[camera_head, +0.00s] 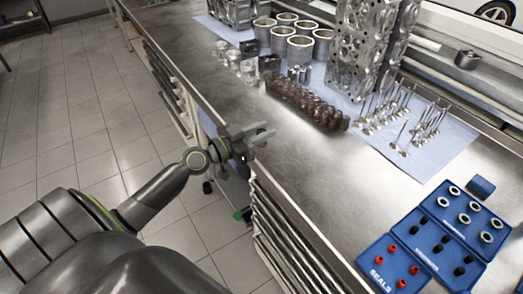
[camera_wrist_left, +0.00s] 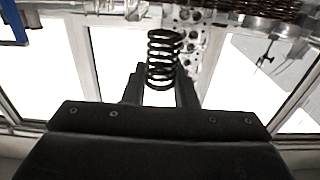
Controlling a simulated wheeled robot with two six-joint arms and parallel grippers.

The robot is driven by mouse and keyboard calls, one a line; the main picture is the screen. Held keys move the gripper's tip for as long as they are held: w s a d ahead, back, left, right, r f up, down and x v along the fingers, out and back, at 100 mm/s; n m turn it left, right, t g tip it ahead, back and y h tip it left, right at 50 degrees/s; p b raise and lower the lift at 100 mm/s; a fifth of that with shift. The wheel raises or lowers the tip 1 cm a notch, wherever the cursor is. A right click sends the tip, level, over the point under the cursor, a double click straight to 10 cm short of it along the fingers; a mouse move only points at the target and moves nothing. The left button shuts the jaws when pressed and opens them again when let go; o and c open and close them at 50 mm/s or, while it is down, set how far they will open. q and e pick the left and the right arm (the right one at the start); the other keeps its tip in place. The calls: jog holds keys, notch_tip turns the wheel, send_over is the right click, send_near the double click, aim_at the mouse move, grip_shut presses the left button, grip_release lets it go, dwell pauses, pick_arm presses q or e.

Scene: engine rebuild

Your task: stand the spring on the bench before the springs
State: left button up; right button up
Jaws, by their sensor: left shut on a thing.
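My left gripper (camera_head: 266,133) is over the front edge of the bench (camera_head: 330,190) in the head view. In the left wrist view it is shut on a dark coil spring (camera_wrist_left: 162,58), which sits between its two fingers with several coils standing out past them. I cannot make out the held spring clearly in the head view. The other springs (camera_head: 306,104) stand in dark brown rows on the bench, behind and to the right of the gripper and apart from it. My right gripper is not in view.
Valves (camera_head: 402,140) stand on a blue cloth (camera_head: 445,150) right of the springs. Metal cylinders (camera_head: 300,50) and a tall cylinder head (camera_head: 358,50) are behind. Blue trays (camera_head: 440,200) of seals lie at the right front. Bare steel is free before the springs.

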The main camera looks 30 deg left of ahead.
pick_arm(q)
jog(key=shift+f, duration=0.7)
notch_tip(320, 180, down, 2)
jog(key=shift+f+b, duration=0.1)
jog(key=shift+b, duration=0.65)
jog(key=shift+f, duration=0.5)
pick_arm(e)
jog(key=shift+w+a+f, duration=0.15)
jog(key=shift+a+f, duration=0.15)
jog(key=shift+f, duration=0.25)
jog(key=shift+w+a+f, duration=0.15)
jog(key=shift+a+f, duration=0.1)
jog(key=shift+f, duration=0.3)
pick_arm(q)
jog(key=shift+f+b, duration=0.1)
jog(key=shift+b, duration=0.2)
jog(key=o, duration=0.6)
jog(key=shift+c, duration=0.2)
jog(key=o, duration=0.4)
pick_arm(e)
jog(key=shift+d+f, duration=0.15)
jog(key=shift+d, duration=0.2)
